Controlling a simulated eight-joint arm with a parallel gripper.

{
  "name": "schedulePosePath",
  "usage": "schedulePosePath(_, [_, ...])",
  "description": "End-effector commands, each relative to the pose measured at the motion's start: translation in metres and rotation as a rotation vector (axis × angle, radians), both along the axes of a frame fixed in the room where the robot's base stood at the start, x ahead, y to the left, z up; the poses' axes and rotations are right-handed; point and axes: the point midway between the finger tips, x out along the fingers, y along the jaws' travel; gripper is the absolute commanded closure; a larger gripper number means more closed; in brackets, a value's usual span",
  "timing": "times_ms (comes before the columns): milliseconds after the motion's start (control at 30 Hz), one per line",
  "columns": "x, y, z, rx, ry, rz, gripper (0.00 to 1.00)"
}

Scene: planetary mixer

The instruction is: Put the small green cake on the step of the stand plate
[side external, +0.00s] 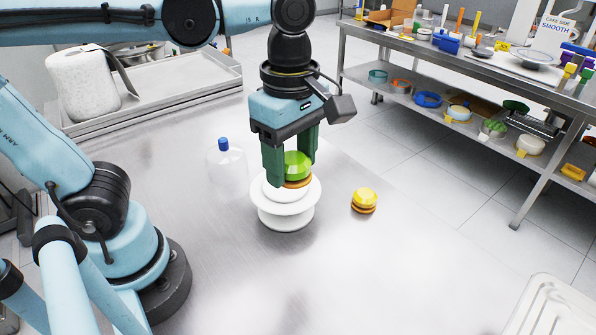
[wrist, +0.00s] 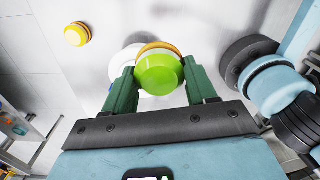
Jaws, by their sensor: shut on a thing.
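The small green cake (side external: 297,166) has a green top over an orange-brown base. It also shows in the wrist view (wrist: 158,75) between the fingers. My gripper (side external: 290,170) is shut on the green cake, one finger on each side. The white stand plate (side external: 286,214) is round and tiered and stands on the metal table below the gripper. The cake is over the stand's upper part; I cannot tell whether it touches the step. The stand (wrist: 122,62) is partly hidden behind the cake and finger in the wrist view.
A yellow cake (side external: 364,199) sits on the table right of the stand. A clear bottle with a blue cap (side external: 223,145) stands to the left, close to the stand. A tray (side external: 150,85) with a white container lies at the back left.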

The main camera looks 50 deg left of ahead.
Motion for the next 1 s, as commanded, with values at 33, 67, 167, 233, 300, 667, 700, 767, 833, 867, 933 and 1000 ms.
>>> schedulePosePath(33, [-0.003, -0.001, 0.0, 0.0, 0.0, -0.014, 0.74])
schedulePosePath(67, [-0.003, 0.0, -0.001, 0.0, 0.0, -0.018, 0.74])
schedulePosePath(167, [0.0, 0.008, -0.006, 0.0, 0.0, -0.02, 0.74])
schedulePosePath(233, [0.006, 0.019, -0.013, 0.0, 0.0, -0.016, 0.74])
schedulePosePath(300, [0.014, 0.031, -0.022, 0.0, 0.0, -0.015, 0.74])
schedulePosePath(667, [0.047, 0.09, -0.063, 0.0, 0.0, -0.018, 0.74])
schedulePosePath(700, [0.049, 0.094, -0.065, 0.0, 0.0, -0.019, 0.74])
schedulePosePath(767, [0.051, 0.097, -0.068, 0.0, 0.0, -0.02, 0.74])
schedulePosePath(833, [0.052, 0.1, -0.07, 0.0, 0.0, -0.022, 0.74])
schedulePosePath(867, [0.052, 0.1, -0.071, 0.0, 0.0, -0.023, 0.74])
schedulePosePath(933, [0.053, 0.1, -0.076, 0.0, 0.0, -0.023, 0.74])
schedulePosePath(1000, [0.052, 0.1, -0.083, 0.0, 0.0, -0.023, 0.74])
